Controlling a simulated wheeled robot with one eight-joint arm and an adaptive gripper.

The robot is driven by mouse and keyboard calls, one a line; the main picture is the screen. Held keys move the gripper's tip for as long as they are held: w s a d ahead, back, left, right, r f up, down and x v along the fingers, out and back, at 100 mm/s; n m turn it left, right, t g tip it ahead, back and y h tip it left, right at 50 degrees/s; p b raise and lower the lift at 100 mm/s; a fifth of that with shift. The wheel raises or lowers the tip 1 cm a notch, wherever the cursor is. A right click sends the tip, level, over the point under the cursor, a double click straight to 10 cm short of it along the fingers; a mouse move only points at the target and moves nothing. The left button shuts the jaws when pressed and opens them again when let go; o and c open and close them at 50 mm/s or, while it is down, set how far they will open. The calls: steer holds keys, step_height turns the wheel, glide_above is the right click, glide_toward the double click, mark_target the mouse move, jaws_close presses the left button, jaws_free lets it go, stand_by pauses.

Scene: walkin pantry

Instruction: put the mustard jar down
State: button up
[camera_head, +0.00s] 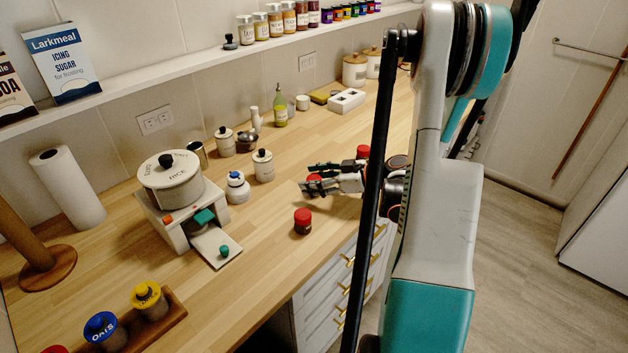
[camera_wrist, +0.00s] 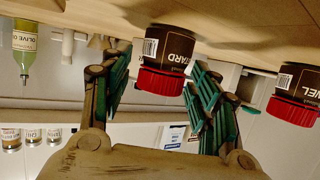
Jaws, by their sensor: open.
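The mustard jar (camera_wrist: 171,45) is dark with a red lid and a label reading MUSTARD. The wrist view shows it upside down, so it is upright and appears to stand on the wooden counter. My gripper (camera_wrist: 158,72) is open around it, with a finger on each side. A gap shows on the picture's left side of the jar; the other finger is close, and I cannot tell whether it touches. In the head view, the jar's red lid (camera_head: 315,177) shows between the fingers of my gripper (camera_head: 308,180), which partly hide the jar.
A similar red-lidded jar (camera_head: 302,221), labelled ...WEL in the wrist view (camera_wrist: 297,92), stands nearer the counter's front edge. Another red lid (camera_head: 363,151) shows behind my gripper. A scale with a rice canister (camera_head: 171,186) stands to the left. An olive oil bottle (camera_head: 280,108) stands near the wall.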

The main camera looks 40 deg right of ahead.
steer(key=p+v, duration=0.2)
steer(key=v, duration=1)
